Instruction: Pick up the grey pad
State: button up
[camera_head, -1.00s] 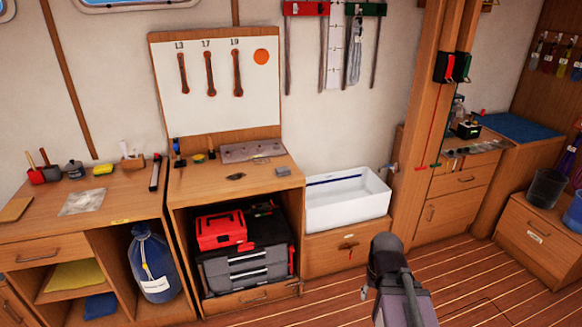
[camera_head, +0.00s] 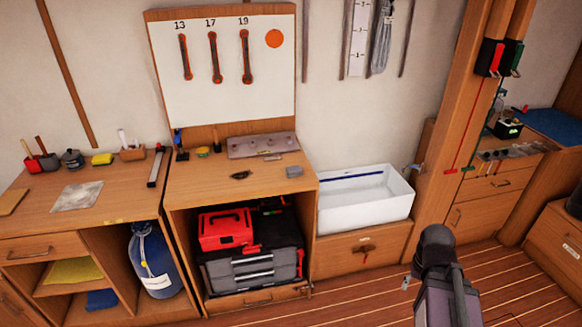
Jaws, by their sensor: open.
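A small grey pad (camera_head: 294,171) lies flat near the right front of the middle workbench top (camera_head: 210,190), in front of a grey metal plate. My arm rises at the lower right, in front of the floor. A small grey tip of my gripper (camera_head: 405,283) seems to show just left of the arm; the rest is hidden behind it. My gripper is open, low and well to the right of the pad, apart from it.
A grey metal plate (camera_head: 262,145) and a small dark object (camera_head: 241,175) lie near the pad. A white sink (camera_head: 365,212) stands right of the bench. A wooden post (camera_head: 462,110) rises further right. The floor in front is clear.

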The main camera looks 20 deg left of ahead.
aim_at(293, 172)
jog(key=u, duration=0.4)
jog(key=i, duration=0.85)
jog(key=u, duration=0.55)
